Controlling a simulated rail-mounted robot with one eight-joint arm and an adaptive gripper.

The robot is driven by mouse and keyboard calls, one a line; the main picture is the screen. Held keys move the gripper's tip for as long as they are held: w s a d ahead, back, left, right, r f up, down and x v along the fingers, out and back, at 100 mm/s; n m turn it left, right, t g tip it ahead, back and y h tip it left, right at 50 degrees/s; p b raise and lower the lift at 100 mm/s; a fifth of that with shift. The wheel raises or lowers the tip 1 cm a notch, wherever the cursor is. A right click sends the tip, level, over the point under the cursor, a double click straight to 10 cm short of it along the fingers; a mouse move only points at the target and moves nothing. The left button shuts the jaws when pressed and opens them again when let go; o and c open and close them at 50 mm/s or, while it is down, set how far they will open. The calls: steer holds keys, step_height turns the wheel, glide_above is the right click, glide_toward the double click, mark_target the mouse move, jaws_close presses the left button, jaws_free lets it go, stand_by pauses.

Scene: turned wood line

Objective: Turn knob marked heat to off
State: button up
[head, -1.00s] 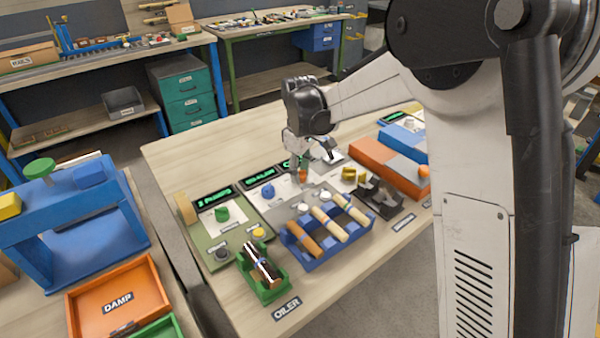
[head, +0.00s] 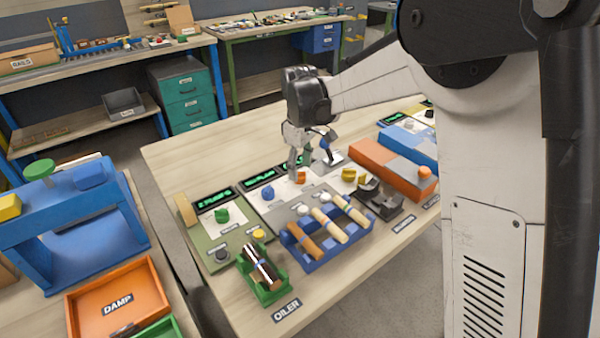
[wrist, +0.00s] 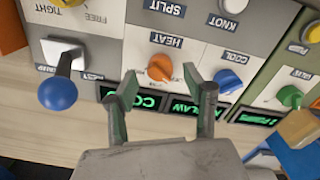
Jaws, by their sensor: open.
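The heat knob (wrist: 160,67) is orange and round with a raised grip, on a white panel in the wrist view. Its HEAT label (wrist: 165,40) reads upside down there. My gripper (wrist: 160,74) is open and empty, with a fingertip on either side of the knob's near edge. I cannot tell whether the tips touch it or how far above the panel they are. In the head view the orange knob (head: 300,177) shows just under and beside my gripper (head: 302,168). The knob's pointer setting is too small to read.
A blue cool knob (wrist: 228,79) sits close on one side, and a blue-balled lever (wrist: 57,93) stands up on the other. A green knob (wrist: 290,96) is farther along. Lit displays (wrist: 195,109) lie under the fingers. A blue rack (head: 310,250) holds several turned pieces.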

mark_target(300, 172)
step_height(300, 172, up, 10)
steer(key=shift+f, duration=0.2)
stand_by(0.3)
steer(key=s+d+r+m+t, duration=0.2)
steer(key=s+d+r+m, duration=0.1)
steer(key=s+d, duration=0.4)
steer(key=s+d+r+m+t, duration=0.1)
steer(key=s+d+r+m, duration=0.2)
steer(key=s+d, duration=0.35)
steer(key=s+d+f+m+t, duration=0.2)
steer(key=s+d+m, duration=0.1)
steer(key=s, duration=0.5)
steer(key=s+d+f+m+t, duration=0.2)
steer(key=s+f, duration=0.1)
steer(key=s, duration=0.6)
steer(key=shift+s+d+f+m, duration=0.25)
steer(key=shift+d+m, duration=0.15)
